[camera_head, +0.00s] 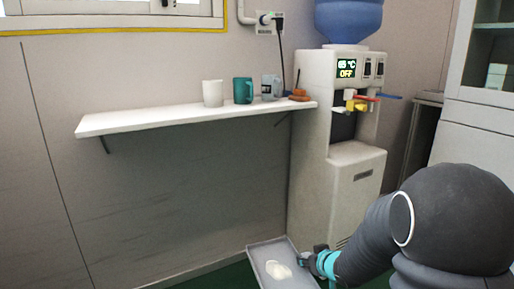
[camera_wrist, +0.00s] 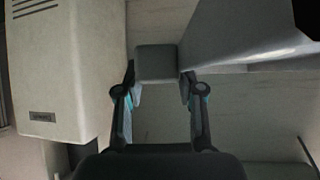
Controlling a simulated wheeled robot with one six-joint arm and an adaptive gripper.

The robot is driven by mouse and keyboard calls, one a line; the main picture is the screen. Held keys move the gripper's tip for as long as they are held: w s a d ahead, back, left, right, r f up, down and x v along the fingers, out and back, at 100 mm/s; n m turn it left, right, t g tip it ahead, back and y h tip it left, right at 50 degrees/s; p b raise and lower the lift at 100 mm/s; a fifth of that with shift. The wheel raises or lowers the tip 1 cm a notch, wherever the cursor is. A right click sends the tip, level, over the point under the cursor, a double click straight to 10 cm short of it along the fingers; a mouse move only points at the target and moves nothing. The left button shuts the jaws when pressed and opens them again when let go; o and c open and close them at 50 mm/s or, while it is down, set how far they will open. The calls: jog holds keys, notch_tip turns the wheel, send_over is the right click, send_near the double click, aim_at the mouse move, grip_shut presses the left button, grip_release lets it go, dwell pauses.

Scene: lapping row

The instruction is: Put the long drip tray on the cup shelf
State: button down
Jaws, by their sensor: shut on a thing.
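The long drip tray (camera_head: 268,251) is grey and shallow, with a white patch inside. It is at the bottom of the head view, cut by the frame edge, below and in front of the shelf. My gripper (camera_head: 309,260) is shut on its right side. In the wrist view my gripper's fingers (camera_wrist: 160,78) stand either side of a grey block, seemingly part of the tray, whose large grey body (camera_wrist: 250,32) fills the upper right. The cup shelf (camera_head: 150,121) is a white board on the wall, with its left and middle front clear.
A white cup (camera_head: 212,94), a teal mug (camera_head: 243,91), a grey mug (camera_head: 270,88) and a small brown item (camera_head: 299,95) stand on the shelf's right half. A water dispenser (camera_head: 340,185) stands at its right end, also in the wrist view (camera_wrist: 62,70). Brackets support the shelf.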

notch_tip(320, 180, up, 9)
jog(key=p, duration=0.7)
jog(key=shift+f+p, duration=0.2)
jog(key=shift+p, duration=0.15)
jog(key=shift+w+r, duration=0.1)
jog(key=shift+w+r, duration=0.3)
jog(key=shift+r, duration=0.1)
jog(key=shift+d+f+m, duration=0.3)
jog(key=shift+d+f, duration=0.05)
jog(key=shift+d, duration=0.1)
jog(key=shift+d+f+m+h, duration=0.25)
jog(key=shift+f+m+h, duration=0.25)
jog(key=shift+f+h, duration=0.3)
jog(key=shift+m+h, duration=0.7)
jog(key=shift+m, duration=0.2)
jog(key=f, duration=0.1)
jog(key=s+f, duration=0.1)
jog(key=f, duration=0.1)
jog(key=s+f, duration=0.1)
jog(key=f, duration=0.1)
jog(key=shift+d+f, duration=0.2)
jog(key=shift+f, duration=0.05)
jog(key=f, duration=0.1)
jog(key=s+a+f, duration=0.1)
jog(key=f, duration=0.1)
jog(key=shift+s+a, duration=0.1)
jog(key=shift+a, duration=0.1)
jog(key=shift+a+f, duration=0.1)
jog(key=shift+a, duration=0.2)
